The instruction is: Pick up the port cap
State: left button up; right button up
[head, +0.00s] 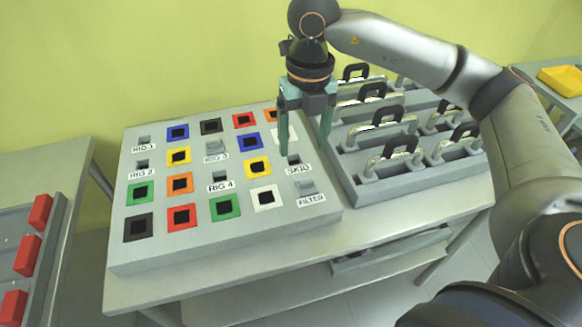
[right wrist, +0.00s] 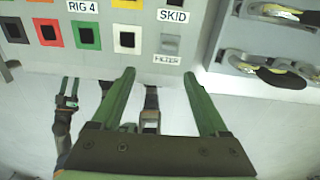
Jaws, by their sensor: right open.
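A grey panel board (head: 170,252) on the table carries coloured square frames with dark holes and labelled slots. I cannot tell for sure which piece is the port cap. Small grey pieces stand up at the RIG 3 label (head: 215,148) and at the FILTER label (head: 305,187); the FILTER piece also shows in the right wrist view (right wrist: 169,44). My right gripper (head: 304,149) points down over the board's right edge, near SKID. It is open, with nothing between its fingers (right wrist: 158,75). What looks like my left gripper (right wrist: 69,88) shows small in the right wrist view.
A grey rack (head: 350,190) with several dark-handled clear pieces stands close on the right of the board. A side table at left holds red blocks (head: 27,255). A yellow tray (head: 562,80) sits at far right. The table's front strip (head: 270,268) is bare.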

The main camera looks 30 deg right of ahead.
jog(key=d, duration=0.1)
send_over(307, 181)
jog(key=f, duration=0.6)
jog(key=shift+s+a, duration=0.2)
jog(key=shift+a, duration=0.05)
jog(key=shift+w+d+f, duration=0.1)
jog(key=shift+f, duration=1.45)
jog(key=shift+w+d+f, duration=0.1)
jog(key=shift+f, duration=1.4)
pick_arm(q)
jog(key=shift+s, duration=0.4)
pick_arm(e)
jog(key=shift+c, duration=0.4)
grip_shut()
